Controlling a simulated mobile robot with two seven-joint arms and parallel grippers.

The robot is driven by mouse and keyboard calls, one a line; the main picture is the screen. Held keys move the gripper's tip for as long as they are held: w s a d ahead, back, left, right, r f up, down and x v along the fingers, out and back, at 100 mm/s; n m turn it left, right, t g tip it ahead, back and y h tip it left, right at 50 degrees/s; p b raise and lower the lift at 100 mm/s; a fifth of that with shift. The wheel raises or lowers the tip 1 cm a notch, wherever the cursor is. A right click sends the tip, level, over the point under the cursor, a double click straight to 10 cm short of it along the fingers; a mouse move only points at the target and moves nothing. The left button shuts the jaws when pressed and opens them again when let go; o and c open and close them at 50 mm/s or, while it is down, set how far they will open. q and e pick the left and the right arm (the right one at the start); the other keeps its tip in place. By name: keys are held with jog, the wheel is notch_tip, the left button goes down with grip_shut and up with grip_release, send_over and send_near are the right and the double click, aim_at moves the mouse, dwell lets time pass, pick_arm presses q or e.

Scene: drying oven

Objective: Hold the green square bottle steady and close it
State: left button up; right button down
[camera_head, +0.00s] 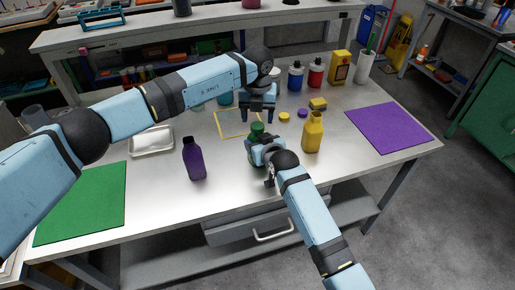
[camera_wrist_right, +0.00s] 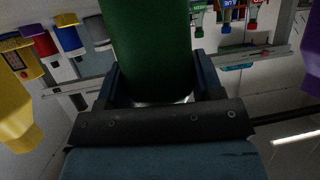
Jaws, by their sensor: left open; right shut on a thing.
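The green square bottle (camera_head: 257,129) stands near the middle of the table, mostly hidden by my right gripper in the head view. In the right wrist view its green body (camera_wrist_right: 150,45) fills the space between the fingers. My right gripper (camera_head: 260,145) is shut on the bottle, with one finger on each side of it (camera_wrist_right: 155,85). My left gripper (camera_head: 258,116) is open and points down just above and behind the bottle top. Whether a cap sits on the bottle or between the left fingers is too small to tell.
An uncapped purple bottle (camera_head: 194,160) and a yellow bottle (camera_head: 312,133) stand either side. A yellow cap (camera_head: 284,115), a purple cap (camera_head: 302,113) and a yellow block (camera_head: 318,103) lie behind. Green (camera_head: 85,205) and purple (camera_head: 390,128) mats and a tray (camera_head: 152,141) lie outward.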

aim_at(258, 125)
pick_arm(q)
jog(key=shift+f, duration=1.7)
jog(key=c, duration=1)
jog(key=o, duration=1.1)
jog(key=shift+c, duration=0.2)
jog(key=shift+r, duration=0.15)
jog(key=shift+r, duration=2.15)
jog(key=shift+c, duration=0.3)
